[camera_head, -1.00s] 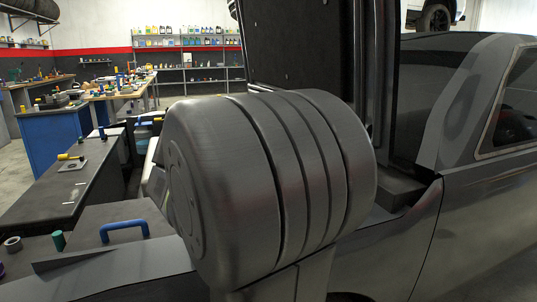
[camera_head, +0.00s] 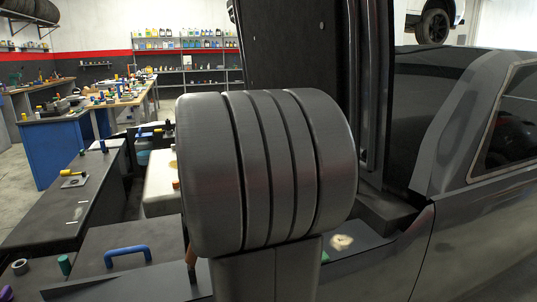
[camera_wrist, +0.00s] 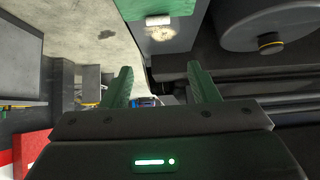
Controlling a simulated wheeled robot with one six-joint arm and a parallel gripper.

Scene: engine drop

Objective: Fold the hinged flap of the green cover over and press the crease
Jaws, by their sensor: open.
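My gripper (camera_wrist: 160,86) shows in the wrist view, its two green fingers apart with nothing held between them. Ahead of it, at the top of that view, is a flat green piece (camera_wrist: 135,9), which looks like the green cover and is cut off by the frame edge. A short white cylinder (camera_wrist: 158,20) lies at its lower edge, with a pale beige patch (camera_wrist: 160,34) just below. The fingers are apart from the green piece in the picture. I cannot make out the flap's hinge or crease. In the head view my arm hides the gripper, and no cover is clearly seen.
The dark vehicle body (camera_head: 470,230) stands at the right. A workbench with a blue handle (camera_head: 127,255) and small parts is at the left. A pale patch (camera_head: 341,242) lies on a dark surface beside my arm. A round dark part (camera_wrist: 268,22) is at the wrist view's upper right.

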